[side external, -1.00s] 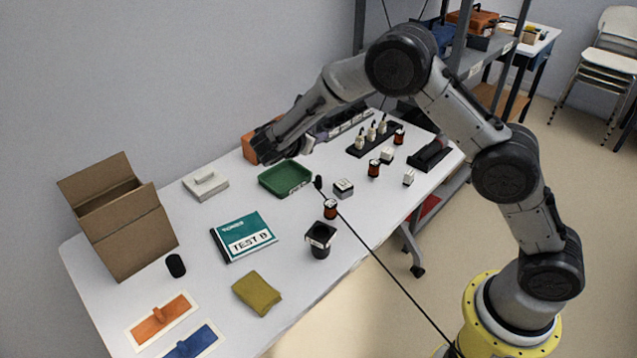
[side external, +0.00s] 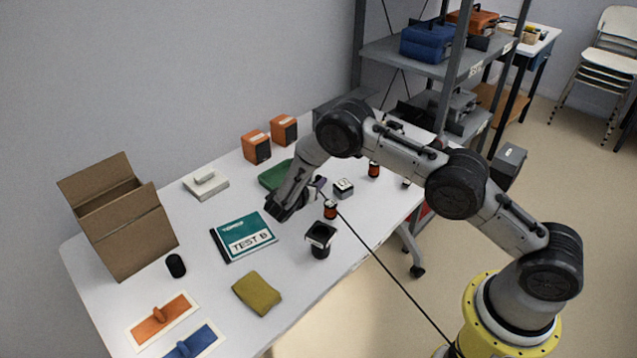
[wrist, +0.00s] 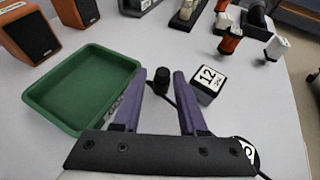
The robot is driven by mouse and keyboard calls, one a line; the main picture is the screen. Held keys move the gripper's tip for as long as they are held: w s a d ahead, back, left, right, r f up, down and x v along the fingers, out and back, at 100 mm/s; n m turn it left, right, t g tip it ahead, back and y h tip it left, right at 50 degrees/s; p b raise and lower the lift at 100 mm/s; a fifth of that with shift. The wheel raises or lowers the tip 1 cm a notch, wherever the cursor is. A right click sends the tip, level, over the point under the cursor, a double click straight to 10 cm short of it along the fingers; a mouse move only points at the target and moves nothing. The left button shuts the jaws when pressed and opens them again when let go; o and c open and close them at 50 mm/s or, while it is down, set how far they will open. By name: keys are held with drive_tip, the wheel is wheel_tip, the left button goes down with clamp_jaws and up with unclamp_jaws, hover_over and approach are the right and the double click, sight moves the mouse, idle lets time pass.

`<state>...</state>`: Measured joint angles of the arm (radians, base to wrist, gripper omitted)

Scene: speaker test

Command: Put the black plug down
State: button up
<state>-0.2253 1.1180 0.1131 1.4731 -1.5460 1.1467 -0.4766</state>
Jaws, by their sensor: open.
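The black plug (wrist: 162,82) stands on the white table in the wrist view, between my gripper's two purple fingers as seen from there. A dark cable runs from near it across the table. My gripper (wrist: 165,75) is open, with a gap on both sides of the plug. I cannot tell how high the fingertips are above it. In the side view my gripper (side external: 318,186) is low over the table, between the green tray and the cube marked 12, and the plug is mostly hidden there.
The green tray (wrist: 50,110) is close on the left, and the cube (wrist: 208,84) close on the right. Orange speakers (side external: 257,147) stand behind. A Test B book (side external: 243,238), black cup (side external: 320,240) and cardboard box (side external: 118,225) are on the table.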

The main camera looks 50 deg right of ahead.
drive_tip(key=shift+x, duration=2.85)
drive_tip(key=shift+s, duration=0.2)
clamp_jaws()
